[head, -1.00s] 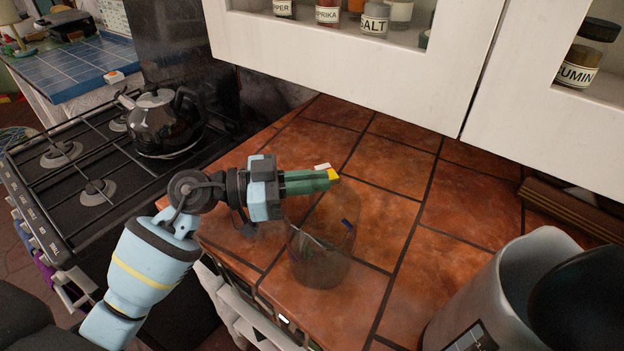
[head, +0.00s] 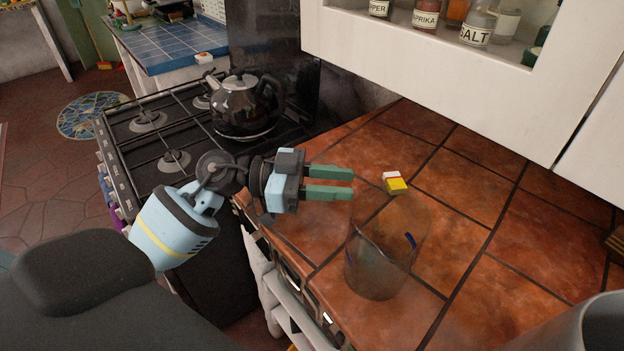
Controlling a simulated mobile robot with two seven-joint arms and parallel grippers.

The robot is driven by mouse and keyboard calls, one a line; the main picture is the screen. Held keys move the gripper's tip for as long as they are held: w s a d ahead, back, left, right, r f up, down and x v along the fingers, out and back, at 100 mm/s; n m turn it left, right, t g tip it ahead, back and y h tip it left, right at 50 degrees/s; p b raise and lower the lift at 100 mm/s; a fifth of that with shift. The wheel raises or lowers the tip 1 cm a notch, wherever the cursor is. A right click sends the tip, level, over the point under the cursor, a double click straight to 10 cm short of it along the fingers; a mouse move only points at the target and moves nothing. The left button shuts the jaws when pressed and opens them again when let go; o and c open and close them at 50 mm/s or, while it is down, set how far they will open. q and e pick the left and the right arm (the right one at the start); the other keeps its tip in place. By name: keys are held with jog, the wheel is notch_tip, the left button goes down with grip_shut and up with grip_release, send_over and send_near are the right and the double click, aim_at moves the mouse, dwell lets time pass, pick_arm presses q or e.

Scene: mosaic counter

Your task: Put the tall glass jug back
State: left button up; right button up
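The tall glass jug (head: 378,268) stands upright on the tiled counter, clear and faint, with a dark blue mark on its side. My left gripper (head: 353,183) is to the left of the jug's rim in the picture. Its two green fingers are apart with a gap between them and nothing in it. The fingers look clear of the jug, though the distance in depth is hard to judge. My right gripper does not show.
A small yellow, white and red block (head: 395,183) lies behind the jug. A dark kettle (head: 245,105) sits on the stove (head: 150,150) at left. The white cabinet (head: 440,65) with spice jars overhangs the counter (head: 470,205). A large pale container (head: 580,325) stands at lower right.

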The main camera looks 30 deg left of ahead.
pick_arm(q)
jog(key=v, duration=0.4)
jog(key=shift+s+a, duration=0.1)
jog(key=shift+a, duration=0.15)
dwell(1.4)
